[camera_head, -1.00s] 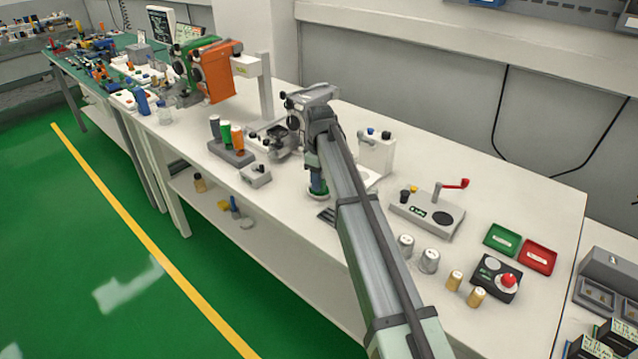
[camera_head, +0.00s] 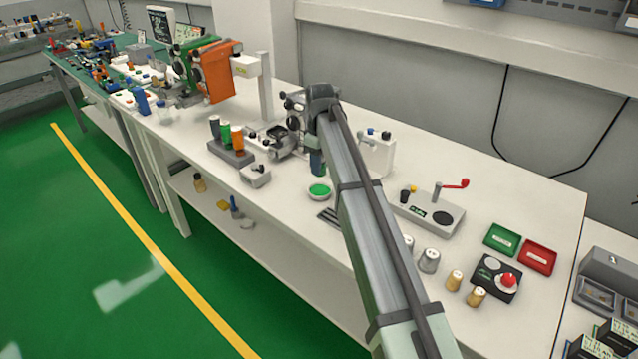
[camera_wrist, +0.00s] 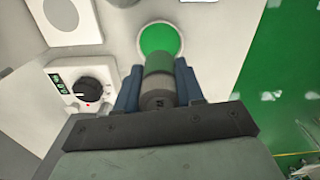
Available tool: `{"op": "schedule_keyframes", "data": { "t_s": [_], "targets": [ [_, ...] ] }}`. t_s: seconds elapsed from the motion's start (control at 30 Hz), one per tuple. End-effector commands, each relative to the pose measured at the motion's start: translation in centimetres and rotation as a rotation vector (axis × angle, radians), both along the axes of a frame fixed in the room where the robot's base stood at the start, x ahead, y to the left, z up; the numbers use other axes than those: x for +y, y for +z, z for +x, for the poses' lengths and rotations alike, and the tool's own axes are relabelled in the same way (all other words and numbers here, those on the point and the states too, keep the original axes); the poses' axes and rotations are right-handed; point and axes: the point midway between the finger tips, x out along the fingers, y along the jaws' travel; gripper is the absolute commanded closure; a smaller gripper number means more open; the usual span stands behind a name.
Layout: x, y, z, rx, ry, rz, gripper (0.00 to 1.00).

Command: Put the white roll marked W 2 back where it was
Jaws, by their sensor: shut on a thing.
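My gripper (camera_head: 317,165) is shut on a cylindrical roll (camera_wrist: 158,86), held between its blue fingers. The roll looks grey and green in the wrist view; a small dark mark on its near end is too small to read. I cannot tell whether it is the white roll marked W 2.
A rack with grey, green and orange spools (camera_head: 232,153) and a small grey box (camera_head: 255,175) stand left. A device with a red crank (camera_head: 430,213) is right. Metal cylinders (camera_head: 429,261) and tan rolls (camera_head: 455,281) stand near the front edge. A dial box (camera_wrist: 85,85) is close left in the wrist view.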

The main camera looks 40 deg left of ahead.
Motion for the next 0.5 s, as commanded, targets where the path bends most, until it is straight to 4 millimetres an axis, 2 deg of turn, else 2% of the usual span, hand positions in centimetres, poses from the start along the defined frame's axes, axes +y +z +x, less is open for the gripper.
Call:
{"op": "schedule_keyframes", "data": {
  "t_s": [0.13,0.27,0.5],
  "targets": [
    [-0.4,0.1,-0.2,0.0,0.0,0.0,0.92],
    [-1.9,0.6,-1.2,0.0,0.0,0.0,0.92],
    [-7.0,2.4,-4.5,-0.001,0.0,-0.001,0.92]
  ]
}}
